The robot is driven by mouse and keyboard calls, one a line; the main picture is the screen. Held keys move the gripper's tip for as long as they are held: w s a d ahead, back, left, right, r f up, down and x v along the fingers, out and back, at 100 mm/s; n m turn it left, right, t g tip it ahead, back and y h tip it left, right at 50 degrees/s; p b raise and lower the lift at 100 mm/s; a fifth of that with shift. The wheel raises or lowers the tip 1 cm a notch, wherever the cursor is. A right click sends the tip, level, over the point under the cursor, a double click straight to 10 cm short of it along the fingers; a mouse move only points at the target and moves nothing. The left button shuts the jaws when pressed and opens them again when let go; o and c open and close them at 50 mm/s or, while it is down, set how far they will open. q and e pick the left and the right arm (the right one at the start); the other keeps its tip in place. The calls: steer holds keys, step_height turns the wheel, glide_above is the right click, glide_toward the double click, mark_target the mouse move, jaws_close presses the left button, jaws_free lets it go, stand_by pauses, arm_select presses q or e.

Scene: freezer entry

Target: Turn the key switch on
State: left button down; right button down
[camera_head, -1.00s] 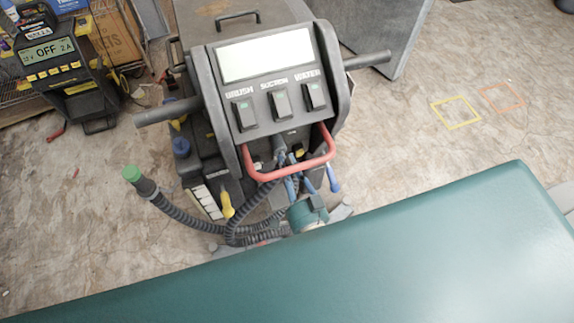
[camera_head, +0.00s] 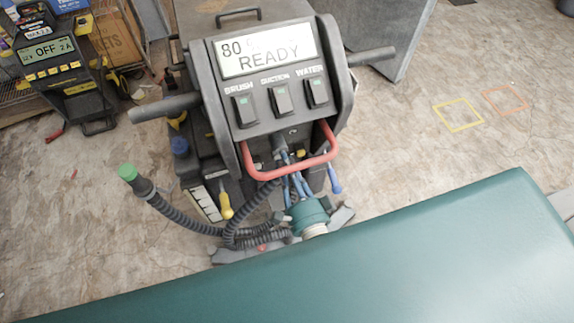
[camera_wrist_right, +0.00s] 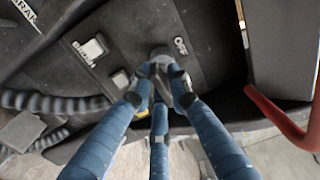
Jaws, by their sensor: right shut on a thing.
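The key switch (camera_wrist_right: 162,60) is on the dark lower panel of the floor machine, beside an OFF label (camera_wrist_right: 181,46). My right gripper (camera_wrist_right: 160,82) has its blue fingers shut on the key, whose grey body shows between the fingertips in the right wrist view. In the head view the right gripper (camera_head: 285,160) reaches up to the panel from below, behind the red handle bar. The fingers hide part of the key. The machine's display (camera_head: 264,52) is lit and reads "80" and "READY". My left gripper is not in view.
The red handle bar (camera_head: 292,175) arches close around my right gripper. Corrugated hoses (camera_head: 190,219) hang at the lower left. BRUSH, SUCTION and WATER switches (camera_head: 281,99) sit above. A battery charger (camera_head: 58,62) stands at the left. The floor at the right is open.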

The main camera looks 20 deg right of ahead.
steer(key=shift+s+f, duration=0.15)
steer(key=shift+f, duration=0.1)
steer(key=c, duration=1.7)
jaws_free()
steer(key=shift+r, duration=0.1)
steer(key=s, duration=1.2)
steer(key=shift+d, duration=0.25)
